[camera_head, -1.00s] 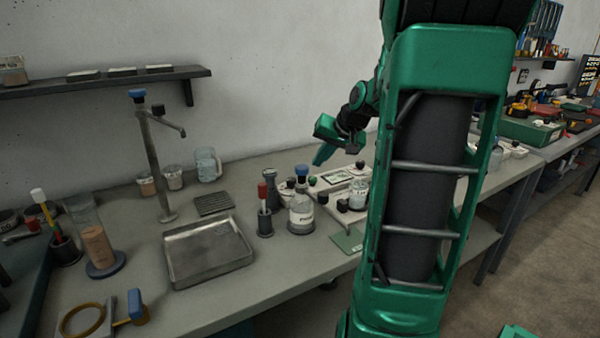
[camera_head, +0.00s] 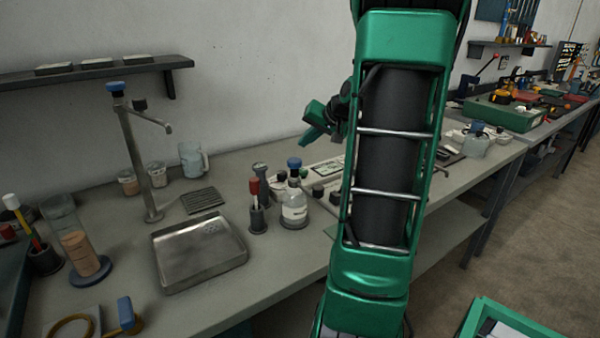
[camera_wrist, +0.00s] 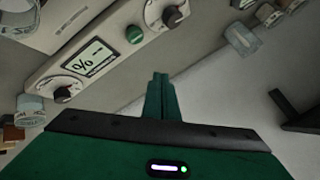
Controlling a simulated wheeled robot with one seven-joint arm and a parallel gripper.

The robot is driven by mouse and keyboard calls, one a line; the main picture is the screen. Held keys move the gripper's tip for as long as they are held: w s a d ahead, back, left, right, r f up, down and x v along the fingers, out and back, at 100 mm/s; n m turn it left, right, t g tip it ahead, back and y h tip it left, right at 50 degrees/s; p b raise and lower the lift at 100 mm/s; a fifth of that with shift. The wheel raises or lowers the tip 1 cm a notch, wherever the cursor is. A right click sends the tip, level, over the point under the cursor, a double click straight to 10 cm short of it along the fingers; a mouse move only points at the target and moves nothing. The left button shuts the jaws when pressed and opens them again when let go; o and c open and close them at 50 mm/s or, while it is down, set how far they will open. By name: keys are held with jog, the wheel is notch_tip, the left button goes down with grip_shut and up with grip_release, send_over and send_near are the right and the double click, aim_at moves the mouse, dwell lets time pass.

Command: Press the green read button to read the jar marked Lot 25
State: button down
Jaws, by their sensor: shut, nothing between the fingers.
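The green button (camera_wrist: 134,34) sits on a pale instrument panel in the wrist view, between a small display (camera_wrist: 88,62) and a dark knob (camera_wrist: 173,17). My gripper (camera_wrist: 160,78) is shut and empty, its tips below and right of the button in the picture and apart from it. In the head view my gripper (camera_head: 310,138) is above the bench, near the display (camera_head: 328,167). My arm hides much of the instrument there. A clear jar (camera_wrist: 34,106) shows at the wrist view's left edge; I cannot read a Lot 25 mark on any jar.
A labelled bottle (camera_head: 294,208) and a red-topped tool in a holder (camera_head: 256,205) stand left of my arm. A metal tray (camera_head: 200,262) and a tall tap (camera_head: 135,160) are further left. Another dark knob (camera_wrist: 62,93) is beside the display.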

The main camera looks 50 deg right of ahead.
aim_at(306, 172)
jog(key=shift+f, duration=3.3)
jog(key=shift+s+f, duration=0.1)
jog(key=shift+f, duration=0.9)
dwell(0.4)
jog(key=shift+r, duration=1.05)
jog(key=shift+r, duration=2.55)
